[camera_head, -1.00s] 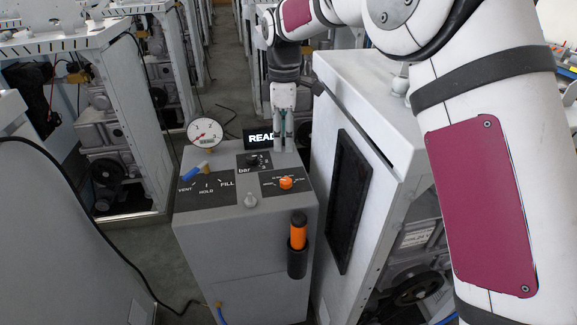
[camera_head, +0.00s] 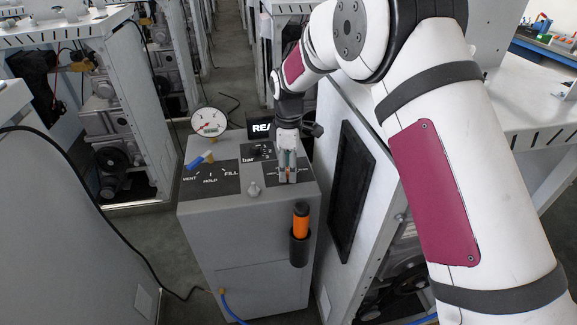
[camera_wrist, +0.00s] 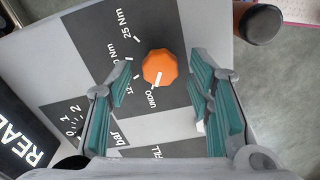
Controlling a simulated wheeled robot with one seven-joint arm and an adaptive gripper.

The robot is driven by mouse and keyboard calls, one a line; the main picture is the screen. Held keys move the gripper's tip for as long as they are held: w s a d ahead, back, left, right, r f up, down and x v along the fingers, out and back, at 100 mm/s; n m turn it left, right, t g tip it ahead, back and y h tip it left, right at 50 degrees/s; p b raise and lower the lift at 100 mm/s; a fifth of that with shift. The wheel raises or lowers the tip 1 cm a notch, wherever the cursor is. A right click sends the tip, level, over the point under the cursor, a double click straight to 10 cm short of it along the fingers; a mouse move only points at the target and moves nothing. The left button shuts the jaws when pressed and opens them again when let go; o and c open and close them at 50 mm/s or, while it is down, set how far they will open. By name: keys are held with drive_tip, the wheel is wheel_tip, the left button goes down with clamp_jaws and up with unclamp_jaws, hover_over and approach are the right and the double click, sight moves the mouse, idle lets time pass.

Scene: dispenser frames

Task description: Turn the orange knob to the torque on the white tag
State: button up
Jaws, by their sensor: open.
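The orange knob (camera_wrist: 158,64) sits on a dark label panel (camera_wrist: 145,22) in the wrist view. Its white pointer line faces the word UNDO. The other marks on the panel include 25 Nm, and the marks between are partly covered by my finger. My gripper (camera_wrist: 161,62) is open, with one teal-padded finger on each side of the knob and a visible gap to it. In the head view my gripper (camera_head: 287,179) is over the cabinet's right-hand panel and hides the knob. I cannot make out a white tag with a readable torque.
A tall white cabinet stands close on the right.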

drive_tip(key=shift+f, duration=0.15)
drive_tip(key=shift+c, duration=0.2)
clamp_jaws()
